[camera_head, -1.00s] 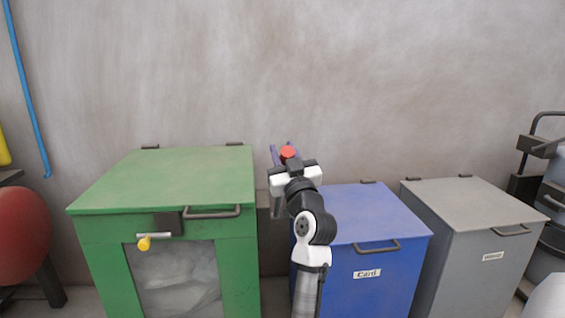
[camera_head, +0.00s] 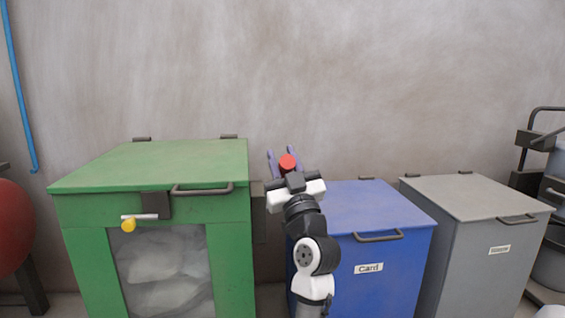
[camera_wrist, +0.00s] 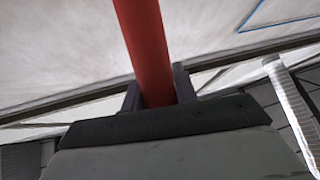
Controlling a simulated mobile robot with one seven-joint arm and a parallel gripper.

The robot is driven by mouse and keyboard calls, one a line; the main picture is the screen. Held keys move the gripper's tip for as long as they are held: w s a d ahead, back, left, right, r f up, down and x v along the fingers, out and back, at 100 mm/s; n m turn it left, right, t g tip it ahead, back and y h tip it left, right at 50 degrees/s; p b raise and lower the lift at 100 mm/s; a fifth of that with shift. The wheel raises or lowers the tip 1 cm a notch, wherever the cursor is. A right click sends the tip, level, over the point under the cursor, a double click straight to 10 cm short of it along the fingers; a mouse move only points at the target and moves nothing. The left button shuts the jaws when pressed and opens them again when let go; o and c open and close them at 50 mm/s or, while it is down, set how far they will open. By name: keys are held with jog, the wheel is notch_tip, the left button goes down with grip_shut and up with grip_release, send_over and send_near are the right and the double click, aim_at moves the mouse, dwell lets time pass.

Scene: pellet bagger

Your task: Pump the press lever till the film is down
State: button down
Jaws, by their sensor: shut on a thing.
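The green press box (camera_head: 160,165) stands at the left with its lid shut. Pale, bulging film (camera_head: 165,268) shows behind its front window. A red bar (camera_wrist: 147,45), which looks like the press lever's grip, runs between the fingers of my gripper (camera_head: 284,157) in the wrist view. Its round red end (camera_head: 287,162) shows between the fingers in the head view. My arm hides the lower part of the lever.
A yellow-knobbed latch (camera_head: 129,224) and a dark handle (camera_head: 203,189) are on the green box's front. A blue Card bin (camera_head: 365,205) and a grey bin (camera_head: 475,197) stand to the right. A red rounded object (camera_head: 12,230) is at the left edge.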

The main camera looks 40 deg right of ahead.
jog(key=c, duration=1.1)
grip_release()
